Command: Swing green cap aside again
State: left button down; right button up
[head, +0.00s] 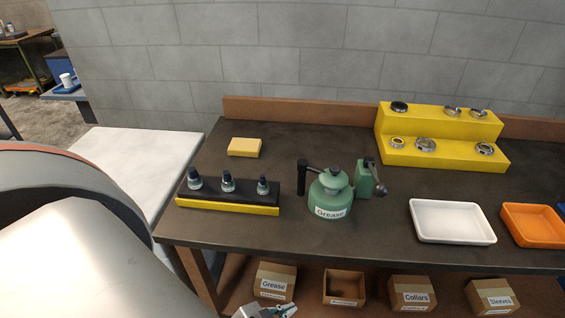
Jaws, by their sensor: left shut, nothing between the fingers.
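A green grease pot (330,195) labelled "Grease" stands upright on the dark workbench. A black handle rises at its left and a dark knob sits on its domed top. A green box-like part (364,180) stands at its right side, beside a dark lever with a ball end. I cannot tell for certain which green part is the cap. My left gripper (287,310) shows only partly at the bottom edge, in front of the bench and well apart from the pot. It is shut and empty. My right gripper is not in view.
A black and yellow rack (228,205) with three fittings stands left of the pot, a yellow block (244,147) behind it. A yellow stepped stand (440,142) holds several rings. A white tray (452,237) and an orange tray (535,240) lie right. Cardboard boxes (412,292) sit below.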

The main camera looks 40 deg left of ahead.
aim_at(333, 178)
jog(key=u, duration=0.85)
